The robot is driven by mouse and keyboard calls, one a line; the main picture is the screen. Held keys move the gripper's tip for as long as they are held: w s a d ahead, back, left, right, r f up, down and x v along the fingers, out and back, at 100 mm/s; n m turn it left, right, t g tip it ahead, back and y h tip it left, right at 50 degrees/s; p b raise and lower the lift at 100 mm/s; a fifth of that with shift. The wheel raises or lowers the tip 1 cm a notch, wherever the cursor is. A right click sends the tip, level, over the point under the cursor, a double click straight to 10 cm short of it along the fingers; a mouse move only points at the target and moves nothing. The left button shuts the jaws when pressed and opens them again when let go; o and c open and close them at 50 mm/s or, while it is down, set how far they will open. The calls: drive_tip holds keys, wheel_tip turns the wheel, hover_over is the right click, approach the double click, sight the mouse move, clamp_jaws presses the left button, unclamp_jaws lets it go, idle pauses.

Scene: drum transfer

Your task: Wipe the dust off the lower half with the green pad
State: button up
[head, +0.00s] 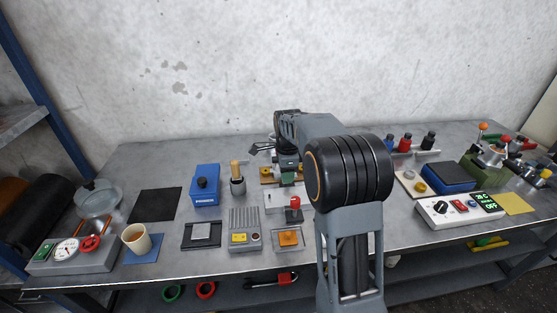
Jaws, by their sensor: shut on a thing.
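My gripper (287,177) points down at the far middle of the bench, at the end of my arm. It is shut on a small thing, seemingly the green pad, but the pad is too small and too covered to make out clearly. A yellowish-brown block and a pale plate (275,202) lie close around and below the gripper. My arm hides part of this area. I cannot tell which surface has the dusty lower half, and no dust shows clearly.
A blue box (205,186), a pot with a wooden handle (238,184) and a grey ribbed box (244,230) stand left of my gripper. A cup (136,238) stands at the left.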

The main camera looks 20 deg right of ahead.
drive_tip(key=shift+w+d+f+b, duration=0.1)
drive_tip(key=shift+w+f+b, duration=0.2)
drive_tip(key=shift+w+f, duration=0.1)
drive_tip(key=b, duration=0.4)
hover_over(285, 196)
wheel_tip(285, 196, down, 4)
drive_tip(key=shift+s+f, duration=0.1)
drive_tip(key=shift+f, duration=0.05)
wheel_tip(285, 196, down, 3)
drive_tip(key=shift+d+f+b, duration=0.1)
drive_tip(key=shift+d+b, duration=0.05)
drive_tip(key=shift+b, duration=0.75)
drive_tip(key=shift+d, duration=0.35)
drive_tip(key=shift+c, duration=0.4)
drive_tip(key=shift+s+d, duration=0.25)
drive_tip(key=shift+d, duration=0.5)
drive_tip(key=shift+s+d, duration=0.2)
drive_tip(key=shift+d, duration=0.55)
drive_tip(key=shift+a, duration=0.1)
drive_tip(key=shift+w+a, duration=0.25)
drive_tip(key=shift+a, duration=0.75)
drive_tip(key=shift+w+a, duration=0.2)
drive_tip(key=shift+a, duration=0.75)
wheel_tip(285, 196, up, 4)
drive_tip(key=shift+d+f+p, duration=0.1)
drive_tip(key=shift+p, duration=1.15)
drive_tip(key=shift+r+p, duration=1.85)
drive_tip(key=shift+r, duration=0.4)
